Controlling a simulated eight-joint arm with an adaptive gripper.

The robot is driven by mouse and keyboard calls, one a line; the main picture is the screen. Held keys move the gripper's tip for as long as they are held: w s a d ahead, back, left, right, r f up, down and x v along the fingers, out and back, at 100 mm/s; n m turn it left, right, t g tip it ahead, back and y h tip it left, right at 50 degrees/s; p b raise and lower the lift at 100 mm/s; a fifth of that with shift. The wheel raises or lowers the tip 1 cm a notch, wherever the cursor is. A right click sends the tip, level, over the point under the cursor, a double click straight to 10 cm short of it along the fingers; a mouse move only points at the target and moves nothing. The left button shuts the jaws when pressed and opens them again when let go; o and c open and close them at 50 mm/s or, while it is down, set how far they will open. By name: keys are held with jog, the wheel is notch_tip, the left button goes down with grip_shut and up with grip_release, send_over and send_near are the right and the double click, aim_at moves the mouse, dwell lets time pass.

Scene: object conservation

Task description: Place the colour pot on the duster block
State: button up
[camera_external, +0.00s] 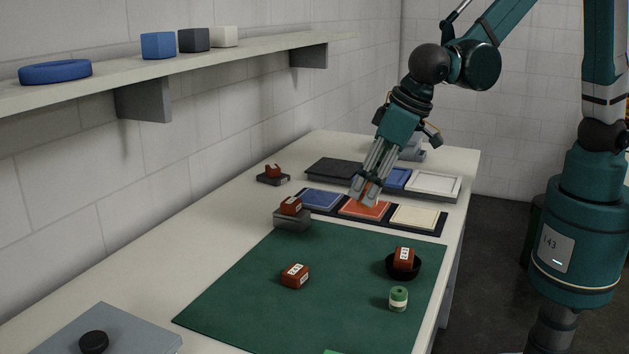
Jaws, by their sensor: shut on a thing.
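My gripper (366,190) points down over the orange panel (366,208) in the dark tray at mid-table. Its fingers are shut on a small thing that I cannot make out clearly. A small green and white pot (398,300) stands upright on the green mat, apart from my gripper; it may be the colour pot. I cannot tell for sure which thing is the duster block. A grey block (292,222) at the mat's far left corner bears a red-brown labelled block (290,205). Another red-brown block (295,276) lies on the mat.
A black bowl (389,270) on the mat holds a red-brown block (404,257). Blue (321,199) and cream (414,216) panels flank the orange one. Another red-brown piece (273,171) sits on a dark base. A wall shelf (110,88) overhangs left. The mat's middle (335,245) is clear.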

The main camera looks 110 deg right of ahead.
jog(key=w+a+r+n+p, duration=0.1)
jog(key=w+a+n+p, duration=0.1)
jog(key=w+a, duration=0.5)
jog(key=w+a+r+n+y+p, duration=0.1)
jog(key=w+a, duration=0.7)
jog(key=a, duration=0.8)
jog(key=w+a+r+n+t+y+p, duration=0.1)
jog(key=w+a+n+p, duration=0.1)
jog(key=w+a, duration=0.5)
jog(key=a+p, duration=0.1)
jog(key=a, duration=0.4)
jog(key=shift+w+r+n, duration=0.15)
jog(key=shift+r+n, duration=0.1)
jog(key=shift+n, duration=0.15)
jog(key=shift+f, duration=3.15)
jog(key=shift+f+p, duration=0.4)
jog(key=shift+f, duration=1.4)
jog(key=shift+f+b, duration=0.5)
jog(key=shift+f, duration=0.05)
